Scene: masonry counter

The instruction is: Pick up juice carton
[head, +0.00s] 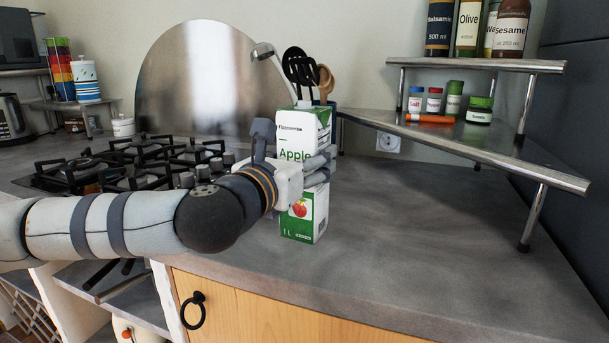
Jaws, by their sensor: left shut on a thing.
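The juice carton (303,218) is white and green with an apple picture and the word "Apple". It is upright at the counter's front part, in the middle of the head view. My left gripper (315,167) comes in from the left and is shut on the carton around its middle. The gripper's fingers hide part of the carton's front. I cannot tell whether the carton's base touches the counter. My right gripper is not in view.
A gas hob (130,165) lies behind my left arm. A utensil holder (332,120) stands behind the carton. A metal shelf (460,138) with spice jars and bottles stands at the right. The grey counter (410,240) right of the carton is clear.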

